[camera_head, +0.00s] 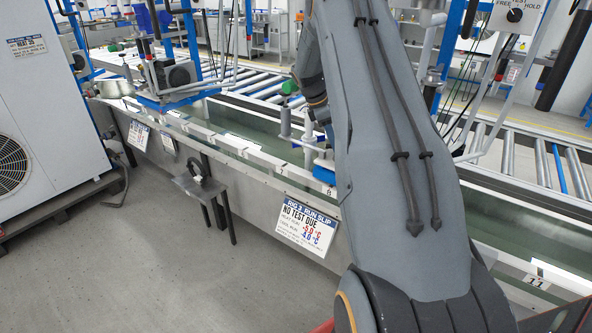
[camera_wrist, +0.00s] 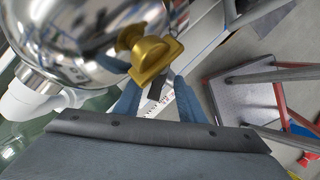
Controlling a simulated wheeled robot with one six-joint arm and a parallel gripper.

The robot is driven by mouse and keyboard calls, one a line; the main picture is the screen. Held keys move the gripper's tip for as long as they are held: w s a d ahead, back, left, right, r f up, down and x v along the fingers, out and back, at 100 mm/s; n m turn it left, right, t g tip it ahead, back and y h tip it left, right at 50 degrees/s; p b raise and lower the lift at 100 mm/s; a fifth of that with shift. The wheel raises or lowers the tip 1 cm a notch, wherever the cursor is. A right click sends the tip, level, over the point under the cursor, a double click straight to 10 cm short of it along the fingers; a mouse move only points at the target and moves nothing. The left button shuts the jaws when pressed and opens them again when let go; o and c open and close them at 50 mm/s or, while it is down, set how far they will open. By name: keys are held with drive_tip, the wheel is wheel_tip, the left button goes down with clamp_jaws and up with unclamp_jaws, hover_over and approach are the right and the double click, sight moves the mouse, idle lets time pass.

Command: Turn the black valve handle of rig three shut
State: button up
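In the wrist view my gripper (camera_wrist: 157,84) has its two blue fingers spread apart. A small dark strip (camera_wrist: 159,86) shows between them; I cannot tell whether it is the black valve handle. A yellow, gold-like fitting (camera_wrist: 152,60) lies just beyond the fingertips, beside a shiny rounded steel body (camera_wrist: 80,40). I see no contact with the fingers. In the head view my grey arm hides my gripper and whatever is around it. A slip headed Rig 3 (camera_head: 307,225), reading "No test due", hangs on the trough front left of my arm.
A long trough (camera_head: 250,150) runs across the head view, with roller conveyors (camera_head: 260,88) behind it. A small dark stand (camera_head: 203,190) stands before it. A white cabinet (camera_head: 50,100) is at the left. The wrist view shows a grey-topped cart (camera_wrist: 235,98) with red parts. Grey floor is clear in front.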

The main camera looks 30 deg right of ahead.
drive_tip(key=s+a+r+n+t+p, duration=0.2)
drive_tip(key=s+a+r+n+t, duration=0.15)
drive_tip(key=r+n, duration=0.5)
drive_tip(key=s+a+f+m+y+b, duration=0.1)
drive_tip(key=s+a+m, duration=0.3)
drive_tip(key=a, duration=0.4)
drive_tip(key=s+a+f+m+b, duration=0.2)
drive_tip(key=s+a+m, duration=0.2)
drive_tip(key=a, duration=0.5)
drive_tip(key=s+a+f+m+y+b, duration=0.1)
drive_tip(key=s+a+f+m, duration=0.1)
drive_tip(key=s+a+m, duration=0.3)
drive_tip(key=a, duration=0.4)
drive_tip(key=shift+f+y+b, duration=0.2)
drive_tip(key=shift+y+b, duration=0.1)
drive_tip(key=shift+b, duration=0.05)
drive_tip(key=shift+g, duration=0.25)
